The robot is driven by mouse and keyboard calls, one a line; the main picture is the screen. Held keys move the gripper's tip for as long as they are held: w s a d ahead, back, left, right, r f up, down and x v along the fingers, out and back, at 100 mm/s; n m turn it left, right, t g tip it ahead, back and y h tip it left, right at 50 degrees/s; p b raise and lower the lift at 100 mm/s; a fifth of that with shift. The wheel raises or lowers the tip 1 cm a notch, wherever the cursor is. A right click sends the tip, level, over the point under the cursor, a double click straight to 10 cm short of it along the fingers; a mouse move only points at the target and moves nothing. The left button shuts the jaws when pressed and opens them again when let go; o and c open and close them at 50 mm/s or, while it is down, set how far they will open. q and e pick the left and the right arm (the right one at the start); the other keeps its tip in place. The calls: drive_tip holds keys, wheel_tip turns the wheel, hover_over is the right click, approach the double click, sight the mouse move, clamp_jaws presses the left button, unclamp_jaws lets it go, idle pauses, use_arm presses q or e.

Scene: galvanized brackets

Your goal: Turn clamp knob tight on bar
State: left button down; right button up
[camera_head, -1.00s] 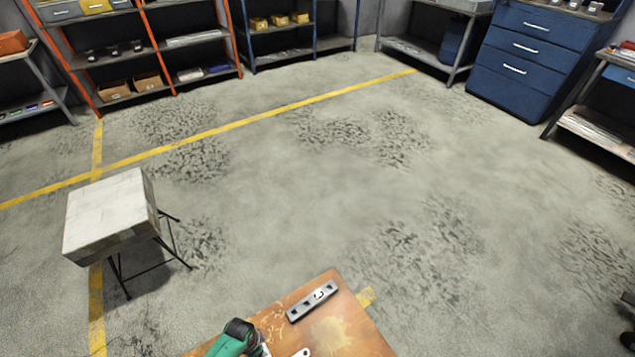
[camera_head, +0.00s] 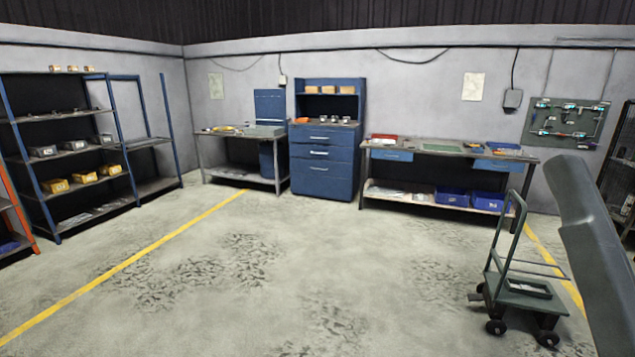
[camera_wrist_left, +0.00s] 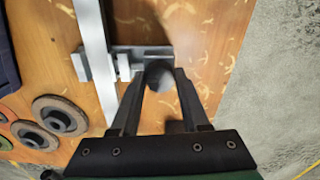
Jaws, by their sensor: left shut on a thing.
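In the left wrist view, a pale metal bar (camera_wrist_left: 95,45) runs from the top edge over a wooden worktop. A small grey metal clamp (camera_wrist_left: 82,66) sits across the bar. A dark rounded knob (camera_wrist_left: 158,72) is at the clamp's right end. My left gripper (camera_wrist_left: 160,82) is shut on the knob, with one finger at each side of it. The fingers hide part of the knob, so its turn cannot be read. The head view shows neither the clamp nor either gripper.
Several round discs (camera_wrist_left: 60,115) lie on the wooden worktop (camera_wrist_left: 45,35) left of my gripper. In the head view, a green hand cart (camera_head: 520,293) stands at the right. Shelves and a blue drawer cabinet (camera_head: 325,165) line the walls. The middle floor is clear.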

use_arm(q)
drive_tip(key=m, duration=1.8)
drive_tip(key=shift+c, duration=2.4)
unclamp_jaws()
